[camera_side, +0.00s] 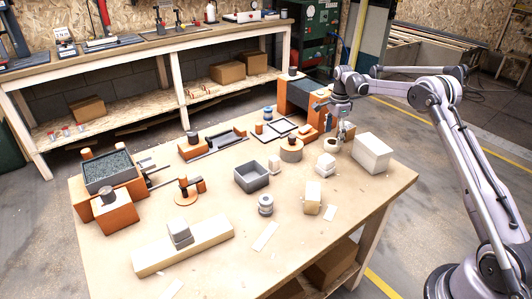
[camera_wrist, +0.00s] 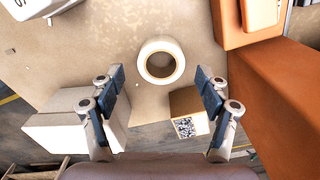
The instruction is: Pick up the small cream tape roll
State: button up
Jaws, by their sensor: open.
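The cream tape roll (camera_wrist: 160,42) lies flat on the tabletop in the wrist view, a pale ring with its open hole facing up. In the side view the roll (camera_side: 330,145) sits near the right part of the table, beside the large white block. My gripper (camera_wrist: 160,88) is open and empty. Its two dark-padded fingers stand wide apart, and the roll shows between and slightly beyond their tips. In the side view my gripper (camera_side: 341,127) is close to the roll, above it. The picture is too small to tell the exact height.
A large white block (camera_side: 372,153) stands right of the roll; it shows near my left finger in the wrist view (camera_wrist: 62,128). An orange block (camera_wrist: 285,85) is at right there.

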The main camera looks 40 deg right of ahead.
aim_at(333, 141)
jog(key=shift+f, duration=1.85)
jog(key=c, duration=1.2)
jog(key=shift+r, duration=0.1)
